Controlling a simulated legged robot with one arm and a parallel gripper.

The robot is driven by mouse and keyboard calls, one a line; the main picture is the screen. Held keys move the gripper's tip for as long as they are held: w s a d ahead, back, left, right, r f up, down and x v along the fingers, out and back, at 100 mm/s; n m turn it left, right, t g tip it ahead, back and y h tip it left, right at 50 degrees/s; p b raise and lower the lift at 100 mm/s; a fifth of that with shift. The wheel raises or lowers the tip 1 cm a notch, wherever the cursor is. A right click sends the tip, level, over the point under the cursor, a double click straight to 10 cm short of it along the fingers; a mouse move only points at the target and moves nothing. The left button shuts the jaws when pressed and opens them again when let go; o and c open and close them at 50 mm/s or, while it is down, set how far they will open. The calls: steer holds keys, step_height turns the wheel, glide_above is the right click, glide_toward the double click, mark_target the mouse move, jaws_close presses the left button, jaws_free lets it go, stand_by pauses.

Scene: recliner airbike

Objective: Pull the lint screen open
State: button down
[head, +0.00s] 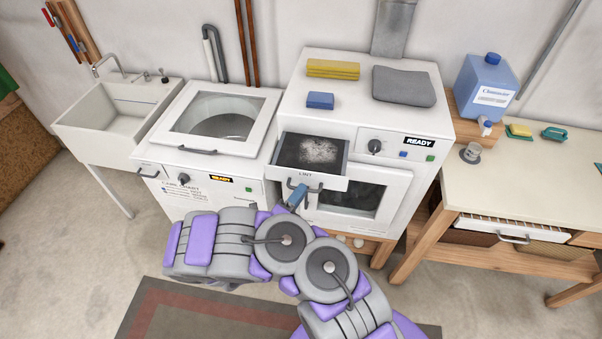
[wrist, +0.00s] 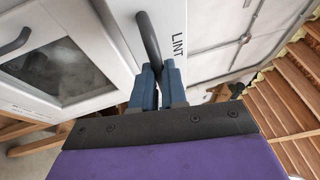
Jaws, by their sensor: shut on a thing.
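The lint screen (head: 312,151) is a drawer at the upper left of the dryer front, labelled LINT. It stands pulled out, and grey-white lint shows on its dark mesh. Its dark bar handle (wrist: 149,42) shows in the wrist view. My gripper (head: 298,197) is at the drawer front in the head view. In the wrist view its blue fingers (wrist: 158,84) are closed around the lower end of the handle. The dryer (head: 395,190) is white, with a READY display and a shut windowed door (head: 352,197) below the drawer.
A washer (head: 212,130) with a see-through lid stands left of the dryer, beside a sink (head: 115,115). A blue box (head: 320,100), yellow cloths (head: 333,68) and a grey folded cloth (head: 404,86) lie on the dryer. A wooden table (head: 530,180) stands right.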

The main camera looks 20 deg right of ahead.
steer(key=shift+s+a+f, duration=0.15)
steer(key=shift+s+a, duration=0.15)
steer(key=shift+s, duration=0.45)
steer(key=c, duration=1.2)
jaws_free()
steer(key=shift+d, duration=0.2)
steer(key=shift+o, duration=0.2)
steer(key=p+v, duration=0.2)
steer(key=v, duration=1.5)
steer(key=shift+a, duration=0.3)
steer(key=shift+r, duration=0.2)
